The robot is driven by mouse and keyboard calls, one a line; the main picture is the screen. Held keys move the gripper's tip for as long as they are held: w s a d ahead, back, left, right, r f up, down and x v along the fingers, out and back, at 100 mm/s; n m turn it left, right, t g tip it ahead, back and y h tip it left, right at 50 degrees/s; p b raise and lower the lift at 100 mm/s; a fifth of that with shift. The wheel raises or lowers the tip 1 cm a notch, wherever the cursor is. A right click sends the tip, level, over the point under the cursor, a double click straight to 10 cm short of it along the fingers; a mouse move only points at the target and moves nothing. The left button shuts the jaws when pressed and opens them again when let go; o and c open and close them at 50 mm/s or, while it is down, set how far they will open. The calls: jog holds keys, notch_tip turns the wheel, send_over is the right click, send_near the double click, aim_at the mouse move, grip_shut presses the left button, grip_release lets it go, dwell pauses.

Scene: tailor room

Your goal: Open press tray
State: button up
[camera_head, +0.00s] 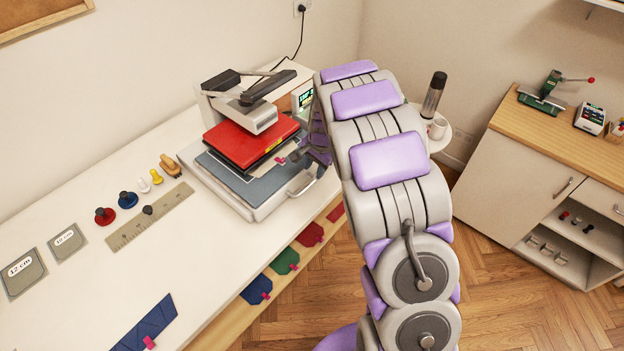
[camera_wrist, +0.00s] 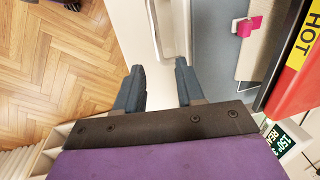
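The heat press (camera_head: 245,112) stands on the white worktop with a red upper plate. Its pale tray (camera_head: 222,197) lies below, with a blue-grey pad showing past the plate. A light tray handle (camera_head: 302,187) sticks out at the tray's front right edge. My gripper (camera_head: 316,147) is beside the press's right side, partly hidden by my arm. In the wrist view, my gripper's two dark fingers (camera_wrist: 160,75) are apart with nothing between them. The tray's pale edge and handle area (camera_wrist: 170,28) lie just ahead of the fingertips, with no visible contact.
A pink tab (camera_wrist: 248,25) sits by the plate in the wrist view. Stamps, a ruler (camera_head: 150,215) and square templates (camera_head: 22,272) lie left on the worktop. Coloured pieces (camera_head: 285,260) lie on the shelf below. A cabinet (camera_head: 520,170) stands right; wooden floor between is clear.

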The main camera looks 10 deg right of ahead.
aim_at(312, 182)
jog(key=f, duration=0.5)
jog(key=shift+w+a+f+b, duration=0.3)
jog(key=shift+w+f+b, duration=0.05)
jog(key=shift+w+f, duration=0.05)
grip_shut()
dwell(0.4)
